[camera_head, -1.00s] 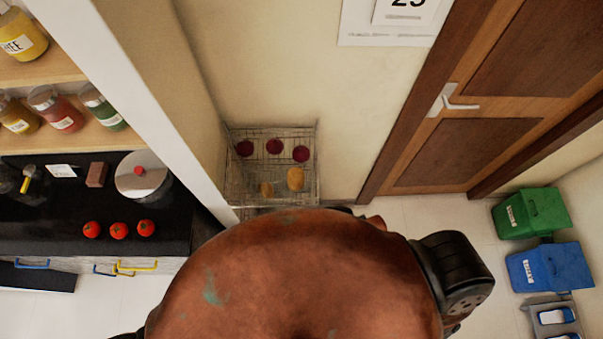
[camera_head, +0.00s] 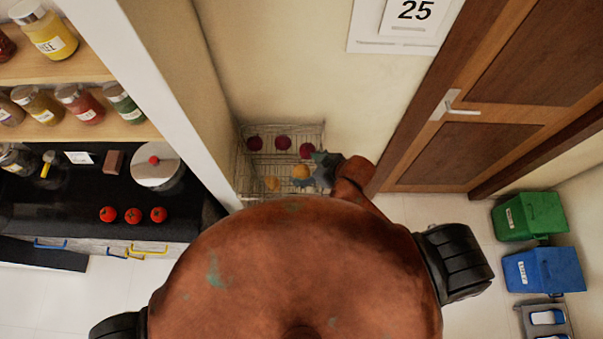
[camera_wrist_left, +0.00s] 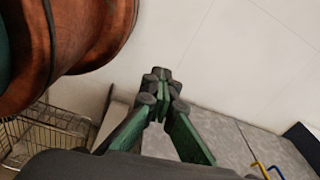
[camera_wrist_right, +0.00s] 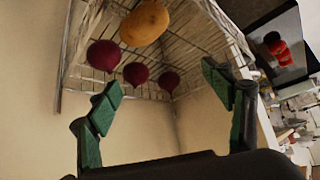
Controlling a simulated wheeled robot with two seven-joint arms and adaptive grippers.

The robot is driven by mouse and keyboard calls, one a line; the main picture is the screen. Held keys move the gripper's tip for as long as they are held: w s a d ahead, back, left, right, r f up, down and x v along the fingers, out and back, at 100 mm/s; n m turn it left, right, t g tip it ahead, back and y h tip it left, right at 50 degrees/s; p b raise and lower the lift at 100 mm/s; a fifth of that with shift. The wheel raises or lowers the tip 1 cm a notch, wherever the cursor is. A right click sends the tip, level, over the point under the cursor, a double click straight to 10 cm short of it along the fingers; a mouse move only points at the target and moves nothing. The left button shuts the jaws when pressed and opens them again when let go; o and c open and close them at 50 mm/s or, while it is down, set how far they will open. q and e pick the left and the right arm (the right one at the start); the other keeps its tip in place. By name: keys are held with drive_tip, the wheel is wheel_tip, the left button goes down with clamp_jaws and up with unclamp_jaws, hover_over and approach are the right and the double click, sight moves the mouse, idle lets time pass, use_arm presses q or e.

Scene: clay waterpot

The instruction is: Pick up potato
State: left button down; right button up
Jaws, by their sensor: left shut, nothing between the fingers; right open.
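Two tan potatoes lie in the wire basket (camera_head: 240,182) against the wall in the head view: a left potato (camera_head: 272,184) and a right potato (camera_head: 300,172). One potato (camera_wrist_right: 145,23) shows at the top of the right wrist view, above and beyond the fingertips. My right gripper (camera_head: 322,168) is at the basket's right side, close to the right potato. Its fingers (camera_wrist_right: 160,83) are spread and hold nothing. My left gripper (camera_wrist_left: 158,80) is shut and empty, over the floor away from the basket; it is hidden in the head view.
Several dark red beets (camera_head: 282,142) lie in the back of the basket; they also show in the right wrist view (camera_wrist_right: 136,73). A counter with tomatoes (camera_head: 133,216) is on the left. A door (camera_head: 455,150), green bin (camera_head: 530,214) and blue bin (camera_head: 545,270) are on the right.

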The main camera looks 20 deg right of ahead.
drive_tip(key=a+r+n+g+y, duration=0.15)
drive_tip(key=a+n, duration=0.25)
drive_tip(key=a, duration=0.6)
drive_tip(key=n+g+h, duration=0.2)
drive_tip(key=n+g, duration=0.2)
hover_over(304, 172)
drive_tip(key=d, duration=0.2)
drive_tip(key=f, duration=0.5)
drive_tip(key=shift+s+f, duration=0.2)
drive_tip(key=shift+s, duration=0.2)
drive_tip(key=shift+w+d+f, duration=0.1)
drive_tip(key=shift+f, duration=0.05)
drive_tip(key=p+x, duration=0.1)
drive_tip(key=x, duration=0.6)
drive_tip(key=shift+w+f, duration=0.1)
drive_tip(key=shift+f, duration=0.15)
use_arm(q)
drive_tip(key=shift+w+r, duration=0.4)
drive_tip(key=shift+r, duration=0.35)
use_arm(e)
drive_tip(key=shift+c, duration=0.3)
